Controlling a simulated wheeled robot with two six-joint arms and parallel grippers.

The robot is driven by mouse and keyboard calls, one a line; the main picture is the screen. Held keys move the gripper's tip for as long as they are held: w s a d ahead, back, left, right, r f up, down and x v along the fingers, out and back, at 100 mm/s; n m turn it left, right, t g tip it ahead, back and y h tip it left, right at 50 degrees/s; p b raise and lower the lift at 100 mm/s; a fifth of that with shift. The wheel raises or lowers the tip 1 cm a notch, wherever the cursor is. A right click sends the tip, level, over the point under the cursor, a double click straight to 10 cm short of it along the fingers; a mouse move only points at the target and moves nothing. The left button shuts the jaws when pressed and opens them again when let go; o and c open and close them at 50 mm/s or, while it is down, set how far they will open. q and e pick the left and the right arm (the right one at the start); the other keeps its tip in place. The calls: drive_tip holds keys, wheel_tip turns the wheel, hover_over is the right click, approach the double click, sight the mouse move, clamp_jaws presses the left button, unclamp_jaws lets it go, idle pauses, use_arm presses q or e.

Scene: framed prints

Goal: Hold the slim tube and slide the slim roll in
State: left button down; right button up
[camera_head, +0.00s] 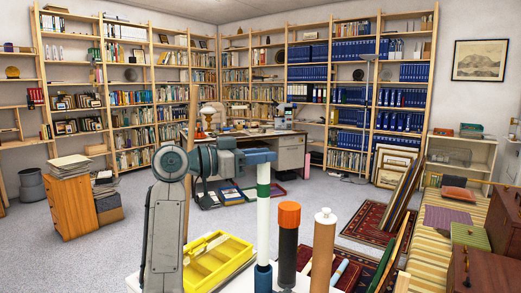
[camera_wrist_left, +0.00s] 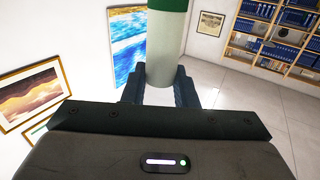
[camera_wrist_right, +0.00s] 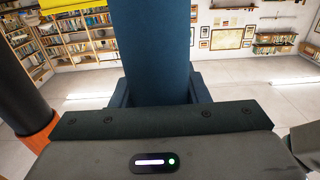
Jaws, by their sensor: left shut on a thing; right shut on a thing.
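My left gripper (camera_head: 259,157) is shut on the upper end of a slim white roll (camera_head: 263,225) with a green band. The left wrist view shows the roll (camera_wrist_left: 165,50) between the fingers (camera_wrist_left: 158,92). The roll hangs upright, its lower end at the top of a dark blue slim tube (camera_head: 263,279). I cannot tell how far, if at all, it is inside. My right gripper (camera_wrist_right: 152,90) is shut on the dark blue tube (camera_wrist_right: 151,45) in the right wrist view. The right gripper does not show in the head view.
A black tube with an orange cap (camera_head: 288,225) and a brown tube with a cream cap (camera_head: 324,245) stand close right of the blue tube. A yellow tray (camera_head: 215,262) lies at left on a white table. Farther off are a desk (camera_head: 288,152) and bookshelves.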

use_arm(q)
wheel_tip(320, 180, down, 14)
drive_tip(key=shift+r, duration=0.15)
idle(2.1)
idle(0.3)
drive_tip(key=c, duration=1.1)
unclamp_jaws()
drive_tip(key=v, duration=1.2)
